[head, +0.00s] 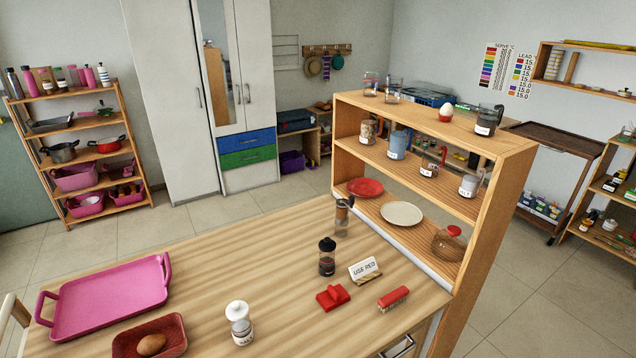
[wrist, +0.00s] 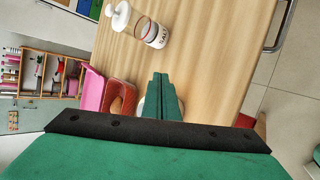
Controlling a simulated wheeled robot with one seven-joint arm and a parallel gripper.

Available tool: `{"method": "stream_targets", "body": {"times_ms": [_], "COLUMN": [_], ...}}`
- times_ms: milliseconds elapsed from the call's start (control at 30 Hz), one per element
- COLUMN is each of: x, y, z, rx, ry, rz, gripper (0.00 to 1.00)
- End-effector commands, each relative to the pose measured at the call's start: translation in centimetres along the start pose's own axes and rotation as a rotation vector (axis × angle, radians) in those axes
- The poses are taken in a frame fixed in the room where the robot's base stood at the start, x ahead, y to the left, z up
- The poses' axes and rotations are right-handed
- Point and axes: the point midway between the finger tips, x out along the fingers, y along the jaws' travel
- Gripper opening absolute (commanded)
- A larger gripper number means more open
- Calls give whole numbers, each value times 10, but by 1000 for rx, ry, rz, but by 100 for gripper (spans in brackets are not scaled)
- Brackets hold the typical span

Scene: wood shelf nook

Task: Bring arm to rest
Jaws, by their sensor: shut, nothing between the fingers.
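My gripper (wrist: 160,76) shows only in the wrist view. Its two green fingers are shut against each other with nothing between them, over the wooden table (wrist: 205,60). My arm is not seen in the head view. The table (head: 270,275) is there at the lower middle, with no gripper over it.
A white-lidded jar (head: 239,325), pink tray (head: 110,295), red dish (head: 175,335) with a brown item, black-lidded jar (head: 327,258), "USE RED" sign (head: 364,269), red block (head: 332,297) and brush (head: 393,299) are on the table. A wooden shelf (head: 500,210) stands along its right.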

Motion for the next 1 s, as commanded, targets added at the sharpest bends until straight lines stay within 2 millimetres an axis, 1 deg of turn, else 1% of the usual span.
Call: {"method": "stream_targets", "body": {"times_ms": [33, 200, 367, 467, 600, 767, 867, 1000], "x": [3, 5, -3, -14, -34, -65, -88, -123], "y": [-20, -68, -111, -135, -168, -200, -217, -236], "z": [7, 25, 40, 48, 57, 67, 72, 80], "rx": [53, 263, 473, 608, 805, 1037, 1185, 1393], "ry": [-2, 2, 13, 22, 36, 53, 64, 79], "rz": [3, 48, 91, 119, 159, 209, 244, 299], "gripper": [0, 0, 0, 0, 0, 0, 0, 0]}}
